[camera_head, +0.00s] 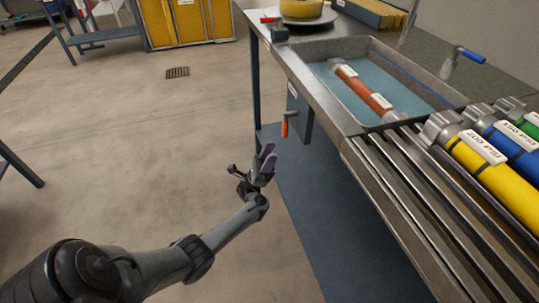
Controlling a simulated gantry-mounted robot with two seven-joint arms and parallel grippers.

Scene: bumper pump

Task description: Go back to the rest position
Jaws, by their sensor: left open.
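My left gripper (255,172) is open and empty. It hangs over bare floor, left of the metal workbench (320,102) and apart from it. My left arm comes in from the lower left and reaches up to the middle of the picture. My right gripper is not in view.
A sink of water (418,104) in the bench holds an orange cylinder (363,90). A yellow cylinder (495,180) and a blue cylinder (512,148) lie at the right. A tap with a blue handle (472,56) stands behind. An orange-handled tool (285,125) hangs at the bench side.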

